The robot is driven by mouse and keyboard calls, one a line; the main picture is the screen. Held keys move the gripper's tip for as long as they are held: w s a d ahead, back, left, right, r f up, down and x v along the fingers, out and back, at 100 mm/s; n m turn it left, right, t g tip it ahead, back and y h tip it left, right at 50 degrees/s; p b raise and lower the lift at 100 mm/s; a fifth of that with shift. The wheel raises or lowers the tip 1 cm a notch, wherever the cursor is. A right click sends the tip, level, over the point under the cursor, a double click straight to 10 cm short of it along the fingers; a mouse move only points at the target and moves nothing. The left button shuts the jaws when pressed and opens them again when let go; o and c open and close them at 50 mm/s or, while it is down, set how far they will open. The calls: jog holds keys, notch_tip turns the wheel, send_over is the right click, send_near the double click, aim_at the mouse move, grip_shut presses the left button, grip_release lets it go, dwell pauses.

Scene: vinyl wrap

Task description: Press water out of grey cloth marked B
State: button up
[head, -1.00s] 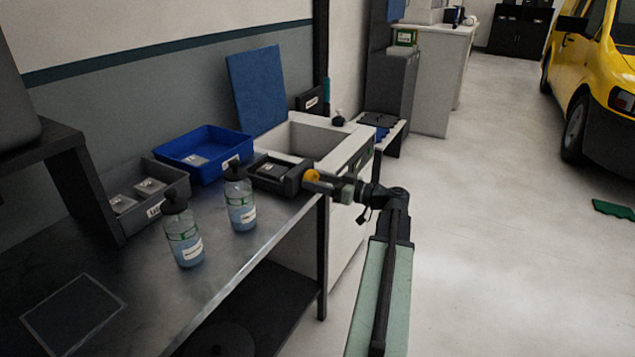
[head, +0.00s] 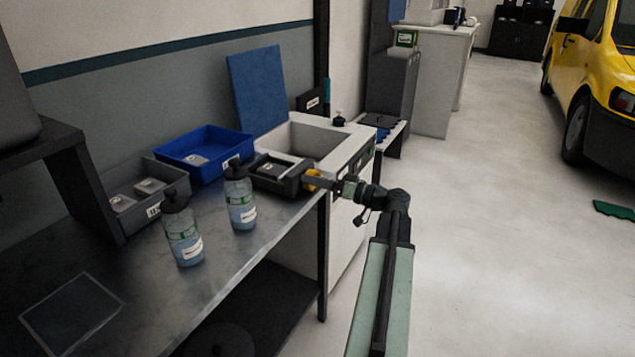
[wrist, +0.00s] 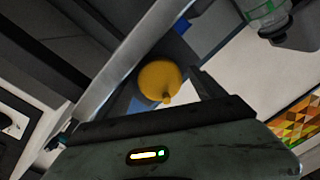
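I cannot tell which cloth is marked B. Small grey folded pieces lie in the grey bin (head: 118,222), the blue bin (head: 188,143) and a dark tray-like device (head: 288,185) by the sink. A yellow rounded knob (head: 311,181) shows at the right end of that device. My gripper (head: 322,183) is right at the knob, over the bench's right edge. In the wrist view, the yellow knob (wrist: 160,80) is ahead of my gripper, left of a dark finger. The other finger and any contact are unclear.
Two capped bottles (head: 184,238) (head: 241,205) stand on the metal bench (head: 225,275) near the device. A sink (head: 318,138) is behind it, with a blue board (head: 257,88) upright at the wall.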

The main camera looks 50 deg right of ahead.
jog(key=v, duration=0.7)
jog(key=shift+s, duration=0.4)
jog(key=shift+d, duration=0.1)
jog(key=w+a+n+h, duration=0.1)
jog(key=w+a+n, duration=0.1)
jog(key=w+n, duration=0.4)
jog(key=shift+w+a, duration=0.2)
jog(key=shift+w, duration=0.3)
jog(key=shift+f, duration=0.15)
